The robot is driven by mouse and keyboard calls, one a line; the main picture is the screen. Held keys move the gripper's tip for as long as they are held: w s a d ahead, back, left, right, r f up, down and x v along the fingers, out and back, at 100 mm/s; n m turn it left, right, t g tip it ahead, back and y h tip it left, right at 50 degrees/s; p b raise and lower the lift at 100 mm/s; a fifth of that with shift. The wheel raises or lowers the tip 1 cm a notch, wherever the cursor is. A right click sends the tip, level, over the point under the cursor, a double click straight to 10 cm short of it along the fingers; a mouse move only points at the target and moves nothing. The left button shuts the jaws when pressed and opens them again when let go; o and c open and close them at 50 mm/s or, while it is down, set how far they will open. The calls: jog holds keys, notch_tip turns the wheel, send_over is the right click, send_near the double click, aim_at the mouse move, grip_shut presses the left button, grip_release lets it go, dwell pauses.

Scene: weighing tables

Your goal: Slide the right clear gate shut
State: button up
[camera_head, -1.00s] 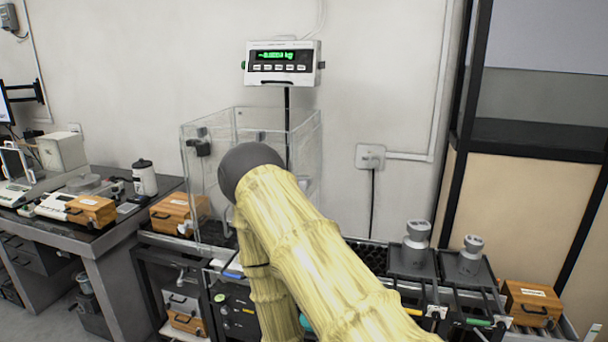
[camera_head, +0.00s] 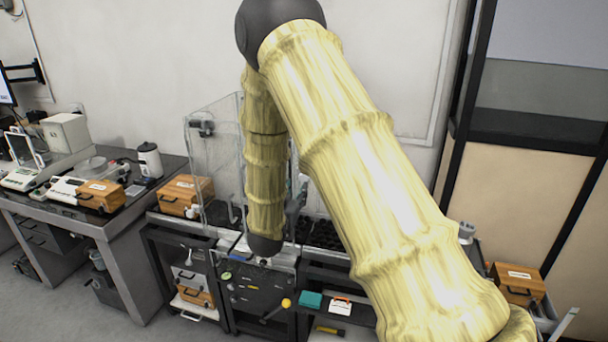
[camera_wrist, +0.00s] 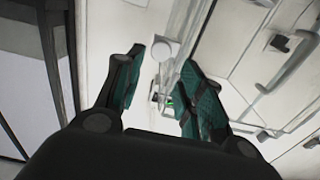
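The clear weighing enclosure (camera_head: 212,165) stands on the middle table in the head view. Its left panel shows, with a dark knob near the top. My arm hides most of its right side, so I cannot tell how the right gate stands there. In the wrist view, clear panels (camera_wrist: 238,82) with metal edges fill the right side, and a dark handle (camera_wrist: 280,43) sits on one of them. My gripper (camera_wrist: 161,60) is open, its two green-padded fingers apart with nothing between them. The panels lie to the right of the fingers. My gripper is mostly hidden in the head view.
A wooden box (camera_head: 185,194) stands left of the enclosure. Another wooden box (camera_head: 517,281) is at the far right, near a grey weight (camera_head: 466,232). Below the enclosure is a dark front panel (camera_head: 255,293) with a yellow knob. A tall black-framed cabinet (camera_head: 545,130) stands at right.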

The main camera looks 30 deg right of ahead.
jog(key=shift+p+x, duration=1.9)
jog(key=shift+x, duration=2.95)
jog(key=shift+c, duration=0.4)
grip_shut()
